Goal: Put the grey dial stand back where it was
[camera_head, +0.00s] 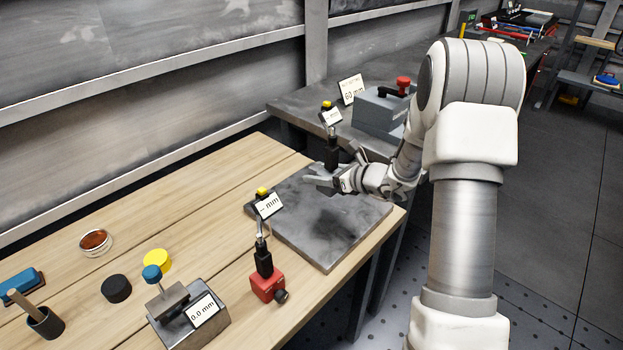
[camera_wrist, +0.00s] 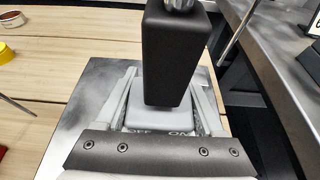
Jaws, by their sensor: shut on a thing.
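The grey dial stand has a black upright (camera_head: 332,152) and a small white readout (camera_head: 332,117) with a yellow top. It stands upright at the far part of the dark grey plate (camera_head: 335,245). My gripper (camera_head: 325,182) is shut on its grey base, low over the plate. In the wrist view, the grey base (camera_wrist: 153,117), marked OFF and ON, sits between the fingers of my gripper (camera_wrist: 160,100), and the black upright (camera_wrist: 172,55) rises in front. Whether the base touches the plate cannot be told.
A red dial stand (camera_head: 268,284) stands at the plate's near left. A grey block with a 0.0 mm readout (camera_head: 190,318), a black puck (camera_head: 116,289) and a yellow disc (camera_head: 157,261) are on the wooden bench (camera_head: 200,225). A grey box (camera_head: 380,112) stands behind on a dark bench.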

